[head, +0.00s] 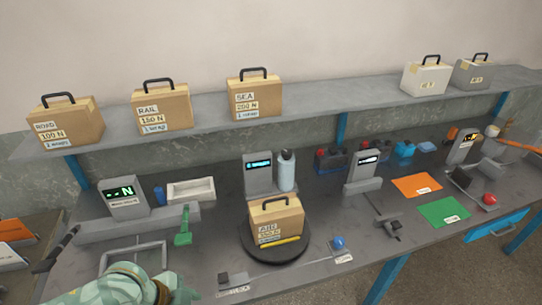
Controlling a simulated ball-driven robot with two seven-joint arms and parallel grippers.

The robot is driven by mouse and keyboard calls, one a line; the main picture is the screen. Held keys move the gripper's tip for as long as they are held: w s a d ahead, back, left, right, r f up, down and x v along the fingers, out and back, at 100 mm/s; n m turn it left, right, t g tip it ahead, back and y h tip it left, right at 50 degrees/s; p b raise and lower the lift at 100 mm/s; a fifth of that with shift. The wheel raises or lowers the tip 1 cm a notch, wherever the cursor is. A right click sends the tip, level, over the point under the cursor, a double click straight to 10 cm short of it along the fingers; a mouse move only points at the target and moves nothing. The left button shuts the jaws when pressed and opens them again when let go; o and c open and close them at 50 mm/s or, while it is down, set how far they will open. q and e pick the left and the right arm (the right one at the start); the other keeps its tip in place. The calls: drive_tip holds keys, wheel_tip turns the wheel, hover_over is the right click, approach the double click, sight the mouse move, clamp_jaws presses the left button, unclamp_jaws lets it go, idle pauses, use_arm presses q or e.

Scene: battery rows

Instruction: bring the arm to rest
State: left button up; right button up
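A pale green, rounded part (130,286), which looks like part of my own arm, shows at the bottom left edge in the head view. No gripper fingers can be made out on it. I cannot see my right arm or either gripper clearly. A cardboard case marked AIR (276,222) with a black handle stands upright on a round black turntable (262,255) at the middle of the bench. Nothing is seen holding the case.
The grey bench (330,215) carries a display box (124,198), a white tray (191,190), a green tool (184,228), a bottle (286,170), orange (416,186) and green (443,213) mats. Several handled cases, including ROAD (66,124), stand on the shelf (325,103) above.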

use_arm(q)
drive_tip(key=d+r+t, duration=0.3)
drive_tip(key=d, duration=0.2)
drive_tip(key=s+a+r+n+t+y, duration=0.1)
drive_tip(key=s+a+n+y, duration=0.3)
drive_tip(key=a, duration=0.5)
drive_tip(key=s+a+r+n+t+y, duration=0.1)
drive_tip(key=s+a+n+y, duration=0.2)
drive_tip(key=a+n+y, duration=0.45)
drive_tip(key=s+d+f+m+g+h+b, duration=0.1)
drive_tip(key=d+f+g+h+b, duration=0.15)
drive_tip(key=f, duration=1.25)
drive_tip(key=s+d+f+m+g+h+b, duration=0.1)
drive_tip(key=s+f+m+h+b, duration=0.15)
drive_tip(key=f, duration=1.25)
drive_tip(key=s+f+n+g+h+b, duration=0.1)
drive_tip(key=s+f+n+g+b, duration=0.2)
drive_tip(key=s+f, duration=1.6)
wheel_tip(320, 180, down, 2)
drive_tip(key=shift+s+f+n+h+b, duration=0.1)
drive_tip(key=shift+s+n+h+b, duration=0.35)
drive_tip(key=shift+b, duration=0.55)
use_arm(e)
wheel_tip(320, 180, down, 10)
drive_tip(key=s, duration=0.1)
